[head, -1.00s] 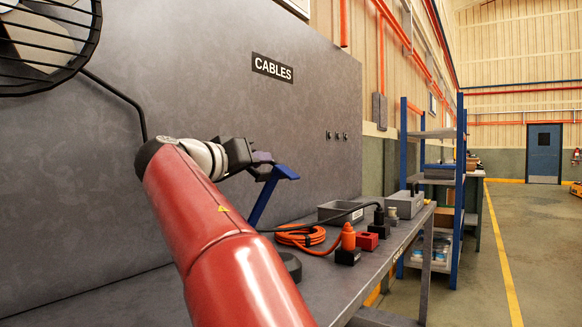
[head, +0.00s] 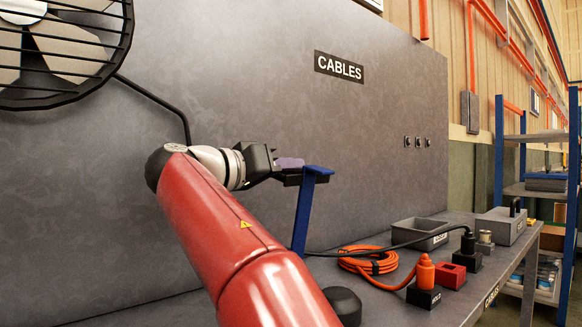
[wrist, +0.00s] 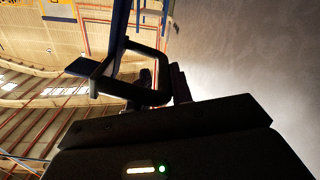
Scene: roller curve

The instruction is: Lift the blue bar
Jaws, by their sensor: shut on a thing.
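The blue bar (head: 303,215) stands nearly upright in front of the grey panel in the head view, with a short flat piece at its top. My gripper (head: 300,174) is shut on the bar near its top end. The bar's lower end comes down by the black cable, and I cannot tell whether it touches the bench. In the wrist view the blue bar (wrist: 118,40) runs up from the dark fingers to the top edge. The grip itself is partly hidden there.
The bench (head: 385,303) holds a coiled orange cable (head: 368,262), a grey bin (head: 418,232), an orange plug (head: 425,272) and a red block (head: 452,276). A fan (head: 65,50) hangs at upper left. A blue-framed shelf (head: 498,150) stands beyond the bench.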

